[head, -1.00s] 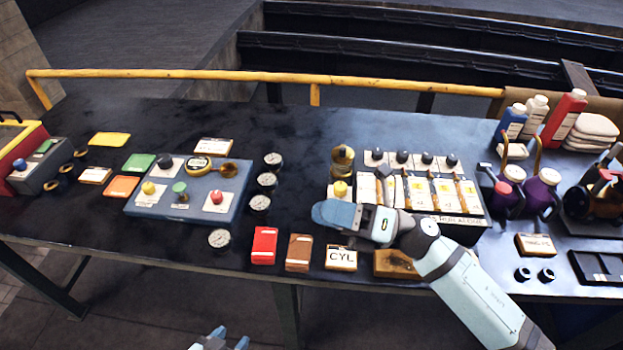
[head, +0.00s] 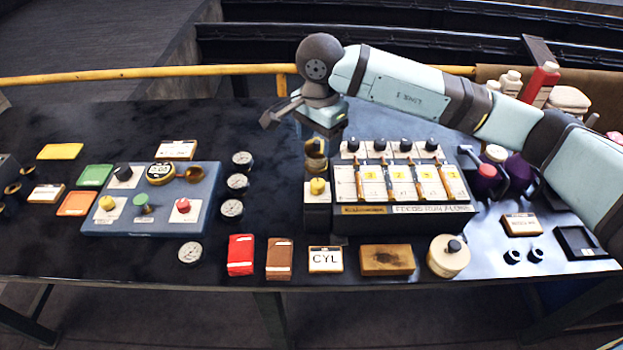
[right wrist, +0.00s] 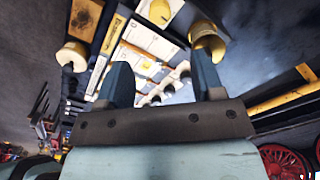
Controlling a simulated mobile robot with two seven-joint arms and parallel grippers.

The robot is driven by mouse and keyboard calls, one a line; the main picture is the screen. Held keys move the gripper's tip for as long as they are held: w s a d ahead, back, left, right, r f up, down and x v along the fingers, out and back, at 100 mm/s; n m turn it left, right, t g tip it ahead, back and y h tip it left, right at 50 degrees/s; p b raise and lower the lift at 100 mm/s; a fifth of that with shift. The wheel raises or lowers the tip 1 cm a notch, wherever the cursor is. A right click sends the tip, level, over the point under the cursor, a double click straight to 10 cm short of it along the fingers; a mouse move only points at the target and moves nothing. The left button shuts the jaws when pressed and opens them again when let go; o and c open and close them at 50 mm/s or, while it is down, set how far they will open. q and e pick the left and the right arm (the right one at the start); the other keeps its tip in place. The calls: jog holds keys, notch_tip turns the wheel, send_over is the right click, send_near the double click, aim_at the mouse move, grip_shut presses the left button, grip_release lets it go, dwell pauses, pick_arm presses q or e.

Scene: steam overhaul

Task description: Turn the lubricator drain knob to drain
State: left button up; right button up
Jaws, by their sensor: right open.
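The lubricator (head: 455,209) is a dark box with a white panel, several numbered windows and a row of dark knobs behind them. A yellow knob (head: 317,186) stands on a white plate at its left end, with a brass cup (head: 316,163) behind it. I cannot tell from any readable label which knob is the drain knob. My right gripper (head: 297,118) is open and empty, above and behind the brass cup. In the right wrist view the brass cup (right wrist: 208,42) shows beyond one finger, and the yellow knob (right wrist: 160,12) farther off. My left gripper is out of view.
A blue panel (head: 150,213) with coloured knobs lies to the left, gauges (head: 232,208) beside it. A CYL box (head: 325,259), a wooden block (head: 387,260) and a cream tin (head: 448,262) line the front. My right arm passes over purple cans (head: 487,171).

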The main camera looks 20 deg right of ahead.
aim_at(318, 183)
notch_tip(318, 183, down, 13)
jog(key=shift+r+p, duration=0.2)
jog(key=shift+p, duration=0.75)
jog(key=c, duration=0.9)
